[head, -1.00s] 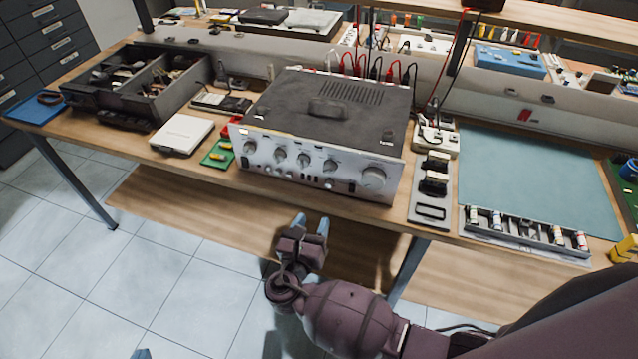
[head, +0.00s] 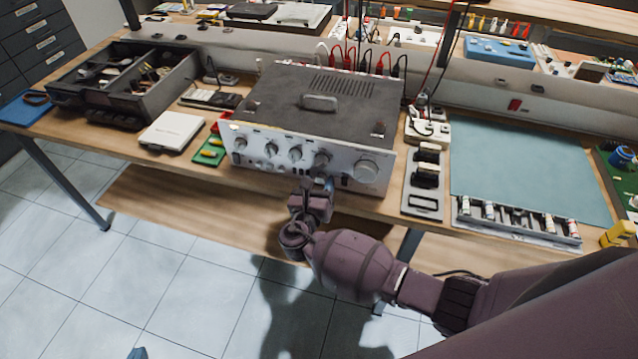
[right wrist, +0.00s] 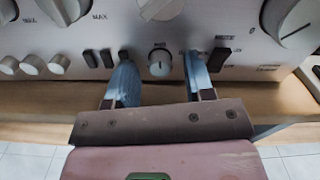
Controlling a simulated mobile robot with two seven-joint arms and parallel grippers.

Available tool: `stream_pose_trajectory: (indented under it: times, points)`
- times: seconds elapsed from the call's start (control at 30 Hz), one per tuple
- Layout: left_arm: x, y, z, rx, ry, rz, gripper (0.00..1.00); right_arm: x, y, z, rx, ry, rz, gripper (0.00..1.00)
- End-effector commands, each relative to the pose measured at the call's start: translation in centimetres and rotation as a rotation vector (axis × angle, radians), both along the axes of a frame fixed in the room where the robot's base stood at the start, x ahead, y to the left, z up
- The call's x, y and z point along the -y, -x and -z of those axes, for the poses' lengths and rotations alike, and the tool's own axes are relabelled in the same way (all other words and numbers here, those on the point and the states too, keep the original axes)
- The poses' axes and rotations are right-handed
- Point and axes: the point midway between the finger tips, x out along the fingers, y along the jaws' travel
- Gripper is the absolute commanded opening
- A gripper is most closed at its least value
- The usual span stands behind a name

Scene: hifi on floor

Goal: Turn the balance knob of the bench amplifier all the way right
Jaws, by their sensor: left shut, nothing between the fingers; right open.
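The bench amplifier (head: 318,102) stands on the workbench with its silver front panel facing me. My right gripper (head: 318,184) is open at the lower part of the panel. In the right wrist view, its blue fingers (right wrist: 159,76) stand on either side of a small round knob (right wrist: 159,62), with a gap on each side. The lettering by this knob is too small to read, so I cannot tell for sure that it is the balance knob. The gripper hides it in the head view. My left gripper (head: 138,353) shows only a blue tip at the bottom edge, away from the bench.
Small black switches (right wrist: 219,60) flank the small knob. Larger knobs sit above it, and a big knob (head: 367,171) is at the panel's right. A black strip with sockets (head: 423,187) lies right of the amplifier; a green board (head: 210,150) lies left.

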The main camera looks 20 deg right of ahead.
Motion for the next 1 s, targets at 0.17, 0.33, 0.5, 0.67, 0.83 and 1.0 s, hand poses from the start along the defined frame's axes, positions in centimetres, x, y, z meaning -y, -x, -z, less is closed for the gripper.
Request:
stream_pose_trajectory:
  times: [0.17, 0.33, 0.5, 0.67, 0.83, 1.0]
  points:
    - [-0.02, 0.01, 0.04, 0.0, 0.0, 0.0, 0.0, 0.16, -0.19, 0.03, -0.001, 0.001, 0.0, 0.48]
    - [-0.04, 0.07, 0.09, -0.002, -0.001, -0.001, 0.0, 0.15, -0.18, 0.03, -0.001, 0.001, 0.0, 0.45]
    - [-0.07, 0.23, 0.19, -0.005, -0.001, -0.001, 0.0, 0.14, -0.17, 0.03, -0.001, 0.001, 0.0, 0.19]
    - [-0.11, 0.46, 0.33, -0.01, -0.001, -0.003, 0.0, 0.14, -0.16, 0.03, -0.001, 0.001, 0.0, 0.0]
    - [-0.11, 0.52, 0.4, -0.011, -0.001, -0.003, 0.0, 0.12, -0.15, 0.05, 0.006, -0.008, 0.0, 0.0]
    - [-0.11, 0.53, 0.57, -0.012, -0.001, -0.003, 0.0, 0.1, -0.12, 0.09, 0.035, -0.051, 0.0, 0.0]
